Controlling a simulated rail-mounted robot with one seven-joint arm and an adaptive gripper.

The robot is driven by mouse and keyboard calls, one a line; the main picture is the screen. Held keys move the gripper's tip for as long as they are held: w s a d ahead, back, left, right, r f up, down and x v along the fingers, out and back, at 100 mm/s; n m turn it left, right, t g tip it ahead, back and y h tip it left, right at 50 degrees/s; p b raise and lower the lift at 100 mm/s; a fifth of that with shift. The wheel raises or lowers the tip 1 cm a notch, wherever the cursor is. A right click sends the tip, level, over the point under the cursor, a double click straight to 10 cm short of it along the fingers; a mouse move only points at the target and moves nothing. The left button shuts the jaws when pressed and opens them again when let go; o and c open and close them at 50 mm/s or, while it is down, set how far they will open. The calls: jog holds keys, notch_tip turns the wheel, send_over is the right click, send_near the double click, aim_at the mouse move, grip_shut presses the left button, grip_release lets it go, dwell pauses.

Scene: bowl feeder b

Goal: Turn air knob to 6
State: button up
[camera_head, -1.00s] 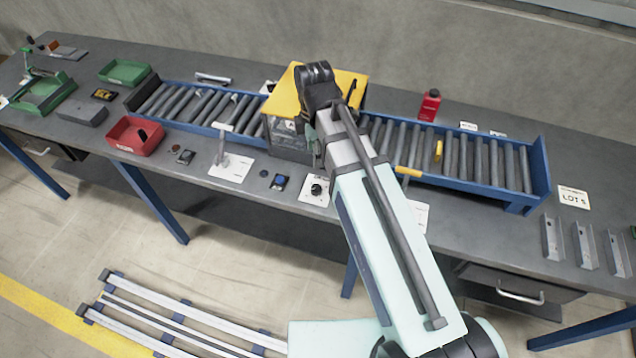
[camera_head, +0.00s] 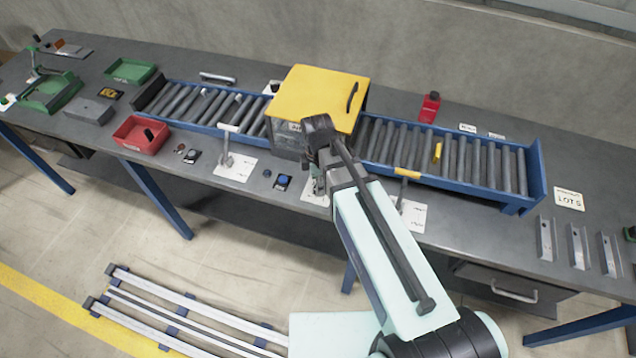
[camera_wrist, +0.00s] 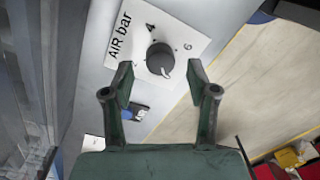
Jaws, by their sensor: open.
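The black air knob (camera_wrist: 160,58) sits on a white plate (camera_wrist: 125,20) marked "AIR bar", with a 4 and a 6 printed beside the knob. A light pointer line on the knob faces the lower edge of the wrist view, not either printed number. My gripper (camera_wrist: 160,82) is open and empty, its two green fingers apart on either side of the knob's near edge. Whether they touch it cannot be told. In the head view my gripper (camera_head: 318,188) is over the plate (camera_head: 312,198) and hides the knob.
A yellow-topped box (camera_head: 315,95) stands on the roller conveyor (camera_head: 450,160) just behind my arm. A lever on a white plate (camera_head: 238,168) and a blue button (camera_head: 283,181) are to the left. Another lever plate (camera_head: 411,214) is close on the right.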

jog(key=shift+f, duration=0.9)
grip_shut()
